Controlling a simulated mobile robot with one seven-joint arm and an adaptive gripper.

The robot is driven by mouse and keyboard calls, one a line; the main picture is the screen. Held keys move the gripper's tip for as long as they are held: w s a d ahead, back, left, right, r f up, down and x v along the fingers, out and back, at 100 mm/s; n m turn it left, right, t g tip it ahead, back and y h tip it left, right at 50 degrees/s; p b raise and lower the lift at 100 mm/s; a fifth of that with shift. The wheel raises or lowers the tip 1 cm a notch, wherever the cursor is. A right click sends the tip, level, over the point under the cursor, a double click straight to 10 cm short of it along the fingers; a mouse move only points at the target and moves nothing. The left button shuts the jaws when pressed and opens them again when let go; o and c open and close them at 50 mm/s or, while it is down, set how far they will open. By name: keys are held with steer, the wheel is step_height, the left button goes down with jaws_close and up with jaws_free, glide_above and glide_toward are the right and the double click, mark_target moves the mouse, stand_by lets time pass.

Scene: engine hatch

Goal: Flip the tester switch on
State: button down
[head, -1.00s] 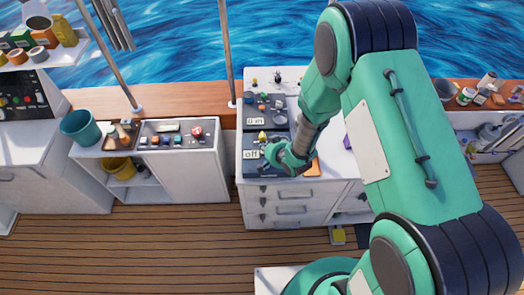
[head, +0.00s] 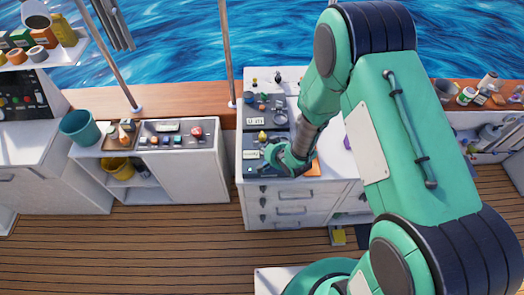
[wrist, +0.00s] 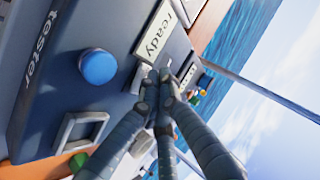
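The tester (wrist: 60,75) is a dark blue-grey box with "tester" on its side; in the head view (head: 249,141) it lies on the white cabinet top. Its small display (wrist: 157,35) reads "ready". A blue round button (wrist: 98,66) and a grey square frame (wrist: 80,131) sit on its face. A small pale switch part (wrist: 138,77) shows beside the fingertips, mostly hidden by them. My gripper (wrist: 158,76) has its fingers together, with the tips at the switch just below the display. I cannot tell whether they touch it. In the head view my gripper (head: 270,158) hides part of the tester.
A second dark panel (head: 278,103) with a label and round parts lies behind the tester. An orange item (head: 313,168) is right of my gripper. A teal bucket (head: 80,127) stands on the left counter. Open deck (head: 150,240) lies in front.

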steer(key=shift+r, duration=0.2)
steer(key=shift+d+r+p, duration=0.1)
steer(key=shift+r+p, duration=0.3)
steer(key=shift+r, duration=0.15)
steer(key=shift+d+r+p, duration=0.2)
steer(key=shift+r+p, duration=0.6)
steer(key=shift+r, duration=0.45)
steer(key=shift+d+r+p, duration=0.2)
steer(key=shift+r+p, duration=0.55)
steer(key=shift+r, duration=0.5)
